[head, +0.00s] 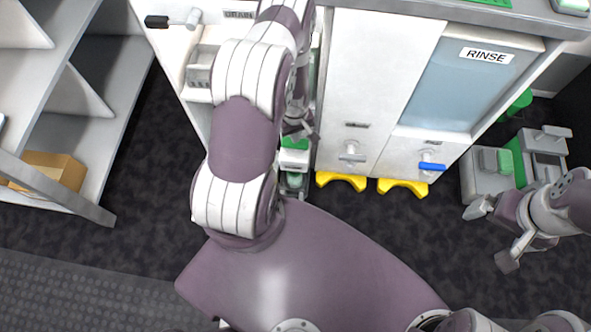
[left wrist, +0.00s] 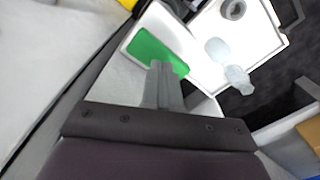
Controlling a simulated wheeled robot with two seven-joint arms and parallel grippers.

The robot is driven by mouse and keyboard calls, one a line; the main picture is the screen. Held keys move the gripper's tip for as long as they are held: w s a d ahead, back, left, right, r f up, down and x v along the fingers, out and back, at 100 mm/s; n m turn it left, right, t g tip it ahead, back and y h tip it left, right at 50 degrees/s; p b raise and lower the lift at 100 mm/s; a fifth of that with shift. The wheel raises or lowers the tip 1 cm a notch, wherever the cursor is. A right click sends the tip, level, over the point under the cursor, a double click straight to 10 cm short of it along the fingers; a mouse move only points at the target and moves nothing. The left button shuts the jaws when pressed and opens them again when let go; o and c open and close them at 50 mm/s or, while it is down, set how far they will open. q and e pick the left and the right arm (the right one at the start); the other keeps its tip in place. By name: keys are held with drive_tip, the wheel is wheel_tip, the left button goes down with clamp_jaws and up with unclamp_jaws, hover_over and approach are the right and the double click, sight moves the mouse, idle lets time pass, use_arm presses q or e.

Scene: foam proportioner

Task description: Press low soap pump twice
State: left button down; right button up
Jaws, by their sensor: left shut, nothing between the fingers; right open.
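A low white unit with a green top (head: 293,158), which looks like the low soap pump, stands on the floor left of the white cabinet, partly hidden by my left arm. In the left wrist view a green pad in a white frame (left wrist: 147,45) lies just beyond my fingertips. My left gripper (head: 298,131) is shut and empty; its closed fingers (left wrist: 162,68) overlap the pad's near edge in the left wrist view. I cannot tell whether they touch it. My right gripper (head: 492,235) is open and empty at the right, in front of the grey units.
The white cabinet with the RINSE sign (head: 487,55) has a blue lever (head: 432,166) and yellow feet (head: 341,181). Grey and green units (head: 490,172) stand at the right. A grey shelf (head: 85,130) with a cardboard box (head: 58,172) is at the left. Dark floor between is clear.

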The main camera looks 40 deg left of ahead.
use_arm(q)
drive_tip(key=shift+f, duration=0.15)
drive_tip(key=shift+f+b, duration=1.65)
drive_tip(key=shift+f, duration=0.25)
drive_tip(key=shift+r, duration=0.1)
drive_tip(key=shift+r+p, duration=1.9)
drive_tip(key=shift+r, duration=0.05)
wheel_tip(320, 180, up, 6)
drive_tip(key=p, duration=0.5)
